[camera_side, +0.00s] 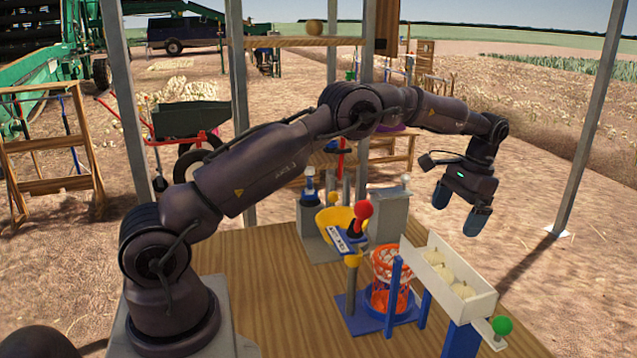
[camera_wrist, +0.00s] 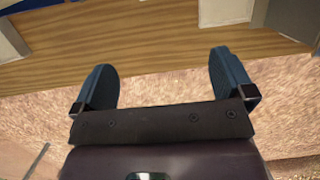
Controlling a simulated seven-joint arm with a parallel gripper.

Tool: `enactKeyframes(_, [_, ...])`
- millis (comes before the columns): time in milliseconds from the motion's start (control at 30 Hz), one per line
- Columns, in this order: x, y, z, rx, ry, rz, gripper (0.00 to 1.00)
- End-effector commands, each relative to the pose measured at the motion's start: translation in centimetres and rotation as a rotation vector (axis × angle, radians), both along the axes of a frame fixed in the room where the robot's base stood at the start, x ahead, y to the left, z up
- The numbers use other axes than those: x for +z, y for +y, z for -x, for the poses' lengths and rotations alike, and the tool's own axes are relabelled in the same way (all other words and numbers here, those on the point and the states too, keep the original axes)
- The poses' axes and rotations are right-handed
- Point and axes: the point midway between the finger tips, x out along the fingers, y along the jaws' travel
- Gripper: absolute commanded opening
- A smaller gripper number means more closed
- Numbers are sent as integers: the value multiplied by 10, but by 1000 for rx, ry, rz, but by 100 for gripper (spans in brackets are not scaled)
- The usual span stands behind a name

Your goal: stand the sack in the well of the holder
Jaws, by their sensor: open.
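An orange mesh sack (camera_side: 391,265) with a bright orange rim stands upright among blue posts on the blue holder (camera_side: 352,313). Its lower end is at a blue ring on the base; I cannot tell exactly how deep it sits. Pale shapes show through the mesh, but I cannot tell whether they are inside it. My gripper (camera_side: 461,214) is open and empty, high at the right, well apart from the sack. In the wrist view my gripper's two blue fingers (camera_wrist: 165,85) are spread with nothing between them, over the table edge and bare ground.
A white tray (camera_side: 480,310) with several pale onions and a green knob (camera_side: 502,325) stands right of the sack. The wooden table (camera_side: 270,290) is clear at front left.

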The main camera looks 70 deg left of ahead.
Motion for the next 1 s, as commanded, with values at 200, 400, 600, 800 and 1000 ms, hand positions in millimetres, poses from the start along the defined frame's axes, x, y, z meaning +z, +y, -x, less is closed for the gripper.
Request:
enactKeyframes(200, [102, -28, 44, -8, -175, -15, 100])
enactKeyframes(400, [161, -51, 111, -9, -328, -16, 100])
enactKeyframes(600, [187, -70, 191, -10, -481, -10, 100])
enactKeyframes(800, [178, -84, 267, -8, -625, 5, 100])
enactKeyframes(1000, [157, -90, 310, -4, -715, 19, 100])
